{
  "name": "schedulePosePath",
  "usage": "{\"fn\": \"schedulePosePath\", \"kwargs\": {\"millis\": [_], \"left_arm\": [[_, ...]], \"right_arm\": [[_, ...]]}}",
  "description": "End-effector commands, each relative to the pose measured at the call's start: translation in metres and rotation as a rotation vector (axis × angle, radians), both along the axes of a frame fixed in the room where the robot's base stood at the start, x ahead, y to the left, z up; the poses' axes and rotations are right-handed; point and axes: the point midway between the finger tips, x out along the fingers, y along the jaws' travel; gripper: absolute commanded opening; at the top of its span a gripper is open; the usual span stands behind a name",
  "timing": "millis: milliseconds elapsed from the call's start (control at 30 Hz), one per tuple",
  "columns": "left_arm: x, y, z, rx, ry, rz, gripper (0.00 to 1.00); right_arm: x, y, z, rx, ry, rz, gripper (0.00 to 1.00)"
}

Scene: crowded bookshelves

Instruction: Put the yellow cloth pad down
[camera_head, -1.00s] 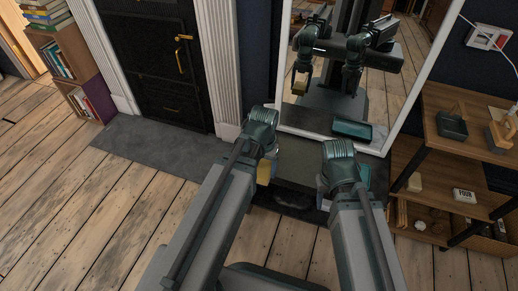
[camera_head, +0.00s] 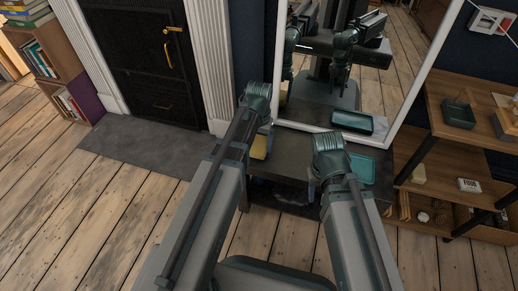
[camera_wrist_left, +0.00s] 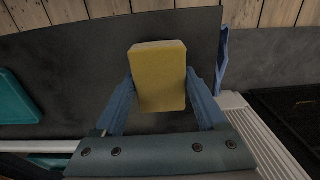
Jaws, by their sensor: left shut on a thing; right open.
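The yellow cloth pad (camera_head: 260,147) is a thick, blocky pad held in my left gripper (camera_head: 258,135), partly hidden by the wrist in the head view. In the left wrist view the pad (camera_wrist_left: 158,75) sits between the two blue fingers, over the dark tabletop (camera_wrist_left: 70,75). I cannot tell whether it touches the top. My right gripper (camera_head: 322,182) is open at the front of the dark table (camera_head: 298,150), its fingers mostly hidden below the wrist.
A teal tray (camera_head: 362,168) lies on the table to the right of my right gripper; it also shows in the left wrist view (camera_wrist_left: 14,100). A tall mirror (camera_head: 400,70) stands behind the table. A wooden shelf (camera_head: 450,150) is at the right. Bare tabletop lies between the grippers.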

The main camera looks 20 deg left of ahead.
Motion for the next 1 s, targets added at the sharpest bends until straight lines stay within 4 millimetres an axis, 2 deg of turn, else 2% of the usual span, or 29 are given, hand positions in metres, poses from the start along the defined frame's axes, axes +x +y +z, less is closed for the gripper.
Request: {"fn": "schedulePosePath", "kwargs": {"millis": [33,467,500,600,633,1000], "left_arm": [[-0.0001,0.0001,-0.0105,0.0,0.0,0.0,0.29],[-0.0001,0.0001,-0.0134,0.0,0.0,0.0,0.29],[-0.0002,0.0001,-0.0119,0.0,0.0,0.0,0.79],[-0.0001,0.0001,-0.0116,0.0,0.0,0.0,0.97],[-0.0001,0.0001,-0.0116,0.0,0.0,0.0,1.0],[-0.0002,0.0001,-0.0075,0.0,0.0,0.0,1.0]], "right_arm": [[0.0001,0.0002,-0.0105,0.001,0.0,0.001,0.5],[0.0,0.0004,-0.0134,0.002,0.0,0.002,0.5],[0.0001,0.0004,-0.0119,0.002,0.0,0.002,0.5],[0.0,0.0004,-0.0116,0.002,0.0,0.002,0.5],[0.0,0.0004,-0.0116,0.002,0.0,0.002,0.5],[0.0001,0.0004,-0.0076,0.001,0.0,0.002,0.5]]}}
